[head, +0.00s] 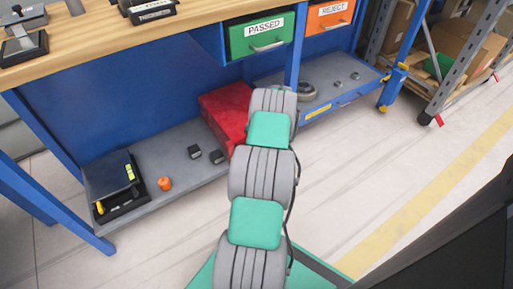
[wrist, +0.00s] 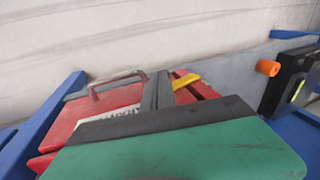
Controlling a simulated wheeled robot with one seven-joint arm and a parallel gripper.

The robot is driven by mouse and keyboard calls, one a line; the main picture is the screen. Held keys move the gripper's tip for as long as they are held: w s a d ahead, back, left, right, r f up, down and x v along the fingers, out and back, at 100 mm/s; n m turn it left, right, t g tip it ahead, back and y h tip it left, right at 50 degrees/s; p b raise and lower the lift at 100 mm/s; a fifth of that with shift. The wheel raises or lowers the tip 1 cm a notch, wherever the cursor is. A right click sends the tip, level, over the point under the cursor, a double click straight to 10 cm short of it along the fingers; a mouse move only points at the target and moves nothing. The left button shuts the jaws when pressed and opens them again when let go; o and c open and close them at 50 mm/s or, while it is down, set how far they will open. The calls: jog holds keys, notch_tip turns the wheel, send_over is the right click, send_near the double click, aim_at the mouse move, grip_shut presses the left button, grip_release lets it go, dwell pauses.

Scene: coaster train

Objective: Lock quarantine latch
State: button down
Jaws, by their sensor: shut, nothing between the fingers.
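The red box (wrist: 85,115) lies below my gripper in the wrist view, with a grey handle (wrist: 115,80) and a partly covered white label. A yellow latch-like piece (wrist: 185,80) shows on its red surface, just right of my fingers. My gripper (wrist: 158,77) is shut and empty, its dark fingers together over the box. I cannot tell whether they touch the yellow piece. In the head view the red box (head: 228,113) stands on the lower shelf, partly hidden behind my arm. My gripper and the latch are hidden there.
The grey lower shelf (head: 140,150) holds an orange knob-like piece (head: 164,184), two small black blocks (head: 205,154) and a black tray (head: 125,205). Above hang the green PASSED drawer (head: 262,35) and the orange REJECT drawer (head: 330,15). Blue bench legs flank the shelf.

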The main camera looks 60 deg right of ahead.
jog(key=f, duration=0.1)
jog(key=d+f+b, duration=0.1)
jog(key=shift+s+d+f, duration=0.15)
jog(key=shift+s+f, duration=0.15)
jog(key=shift+s, duration=0.05)
jog(key=shift+f+b, duration=0.15)
jog(key=shift+b, duration=0.15)
dwell(0.3)
jog(key=s+d+r+p, duration=0.5)
jog(key=d+r+p, duration=0.2)
jog(key=d+r, duration=0.1)
jog(key=shift+d+r, duration=0.2)
jog(key=shift+d, duration=0.15)
jog(key=shift+w, duration=0.1)
dwell(0.3)
